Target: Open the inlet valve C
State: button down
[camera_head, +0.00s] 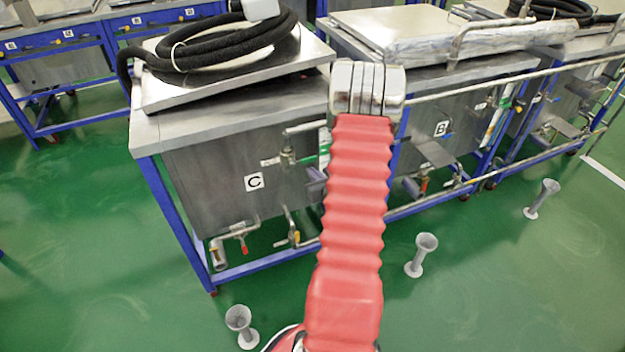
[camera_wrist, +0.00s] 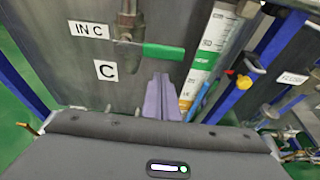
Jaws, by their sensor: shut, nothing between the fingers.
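Inlet valve C has a green lever handle (camera_wrist: 163,51) and a metal body (camera_wrist: 127,32) on a vertical pipe, beside the label "IN C" (camera_wrist: 88,30). The handle lies about level, pointing right, across the pipe. In the head view the green handle (camera_head: 307,160) shows just left of my red arm, which hides part of this area. My gripper (camera_wrist: 162,78) shows as pale purple fingers, shut and empty. In the wrist view their tips appear just below the handle; I cannot tell whether they touch it.
Tank C (camera_head: 220,180) carries a "C" plate (camera_head: 254,182) and a coiled black hose (camera_head: 215,50) on top. Lower pipes with a red-handled valve (camera_head: 243,243) stand below. Tank B (camera_head: 460,120) is to the right. Grey funnels (camera_head: 238,318) stand on the green floor.

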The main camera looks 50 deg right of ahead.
jog(key=shift+r, duration=1.05)
